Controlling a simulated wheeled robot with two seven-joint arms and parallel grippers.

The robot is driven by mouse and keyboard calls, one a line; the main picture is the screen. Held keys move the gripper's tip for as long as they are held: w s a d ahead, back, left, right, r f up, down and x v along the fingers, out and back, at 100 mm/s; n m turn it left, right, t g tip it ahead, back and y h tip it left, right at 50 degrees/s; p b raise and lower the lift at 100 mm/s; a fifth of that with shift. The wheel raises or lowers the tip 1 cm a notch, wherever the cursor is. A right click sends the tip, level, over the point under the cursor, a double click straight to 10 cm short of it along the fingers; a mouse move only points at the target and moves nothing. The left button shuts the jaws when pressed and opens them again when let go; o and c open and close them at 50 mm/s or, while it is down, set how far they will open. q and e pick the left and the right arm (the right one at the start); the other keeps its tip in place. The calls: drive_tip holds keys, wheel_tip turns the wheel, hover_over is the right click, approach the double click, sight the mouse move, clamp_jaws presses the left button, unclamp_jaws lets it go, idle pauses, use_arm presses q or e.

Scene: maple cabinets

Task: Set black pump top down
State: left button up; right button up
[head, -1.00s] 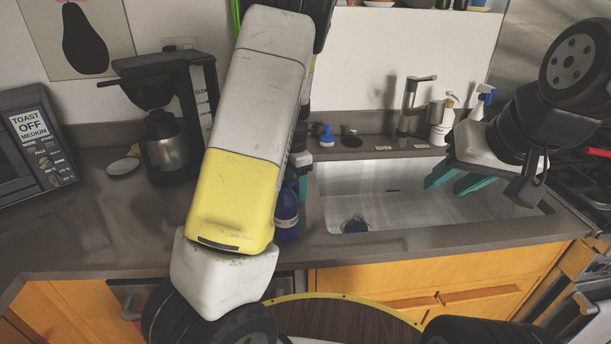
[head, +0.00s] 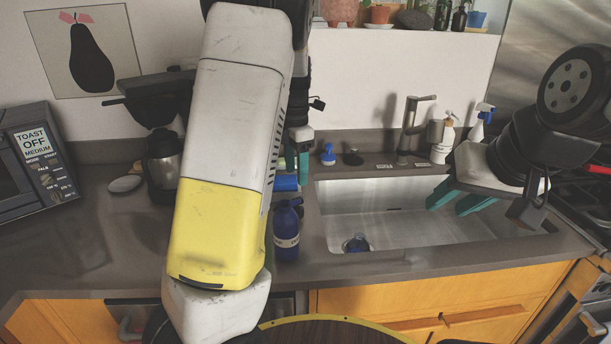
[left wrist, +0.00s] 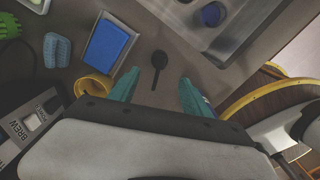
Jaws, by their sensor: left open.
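A black item with a round head and a thin stem, which looks like the black pump top (left wrist: 158,66), lies on the grey counter in the left wrist view. It is beyond and between my left fingertips, apart from both. My left gripper (left wrist: 157,90) is open and empty above the counter. In the head view my left gripper (head: 296,168) is partly hidden by its own arm, and I cannot make out the pump top there. My right gripper (head: 456,197) hangs over the right side of the sink, its teal fingers apart and nothing between them.
A blue bottle (head: 286,232) stands left of the sink (head: 405,225), which holds a blue item (head: 356,243). A yellow-rimmed cup (left wrist: 94,86), a blue block (left wrist: 111,46) and a coffee maker (head: 165,165) are nearby.

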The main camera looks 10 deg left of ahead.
use_arm(q)
drive_tip(key=s+r+m+t+h, duration=0.1)
drive_tip(key=s+r+m, duration=0.1)
drive_tip(key=s+m, duration=0.2)
drive_tip(key=s+r+m+t+h, duration=0.1)
drive_tip(key=s+r+m, duration=0.2)
drive_tip(key=s+m, duration=0.1)
drive_tip(key=s+d+r+m+h, duration=0.1)
drive_tip(key=s+r+m, duration=0.2)
drive_tip(key=s+m, duration=0.2)
drive_tip(key=shift+r+m+t, duration=0.25)
drive_tip(key=shift+m+t, duration=0.15)
drive_tip(key=s+d+r+m+t, duration=0.1)
drive_tip(key=s+r+m+t, duration=0.1)
drive_tip(key=s+m, duration=0.9)
drive_tip(key=shift+r+m+t+y, duration=0.15)
drive_tip(key=shift+m+t+y, duration=0.25)
drive_tip(key=shift+m+t, duration=0.35)
